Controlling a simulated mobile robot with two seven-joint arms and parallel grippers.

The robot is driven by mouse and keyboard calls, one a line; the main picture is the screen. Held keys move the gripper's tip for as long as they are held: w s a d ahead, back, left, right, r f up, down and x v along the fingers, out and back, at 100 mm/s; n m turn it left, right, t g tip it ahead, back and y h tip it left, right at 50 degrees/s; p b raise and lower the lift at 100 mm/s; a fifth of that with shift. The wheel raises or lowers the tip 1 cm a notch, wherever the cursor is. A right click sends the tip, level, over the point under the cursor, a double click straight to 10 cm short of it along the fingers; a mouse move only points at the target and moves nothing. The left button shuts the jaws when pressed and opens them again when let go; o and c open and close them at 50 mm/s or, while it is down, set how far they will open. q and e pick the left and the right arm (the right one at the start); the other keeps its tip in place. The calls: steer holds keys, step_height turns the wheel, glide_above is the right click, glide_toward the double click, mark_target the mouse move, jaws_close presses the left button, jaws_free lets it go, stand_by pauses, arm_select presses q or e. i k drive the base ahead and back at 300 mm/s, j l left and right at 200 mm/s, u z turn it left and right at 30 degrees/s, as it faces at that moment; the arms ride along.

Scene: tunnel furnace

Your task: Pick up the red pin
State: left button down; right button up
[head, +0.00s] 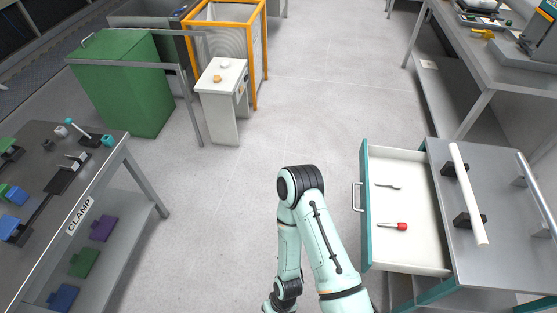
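A red pin (401,226) lies on the floor of an open drawer (421,254). Its bulbous red end points right and a thin shaft points left. One of my arms rises from the bottom centre and folds back down, to the left of the drawer. No gripper shows in the head view, so neither fingers nor anything held can be seen. Nothing touches the red pin.
A small grey metal piece (388,185) lies farther back in the drawer. The drawer's teal front (365,205) faces left from a metal bench (507,262) with a white tube (467,190). A clamp table (95,190) stands left. Open floor lies between.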

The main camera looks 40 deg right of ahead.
mark_target(403, 225)
steer(key=z, duration=2.65)
steer(key=j+z, duration=0.3)
steer(key=i+j, duration=0.1)
steer(key=j, duration=0.2)
steer(key=i+j, duration=0.1)
steer(key=j, duration=0.2)
steer(key=i+j, duration=0.1)
steer(key=j, duration=0.2)
steer(key=z, duration=0.05)
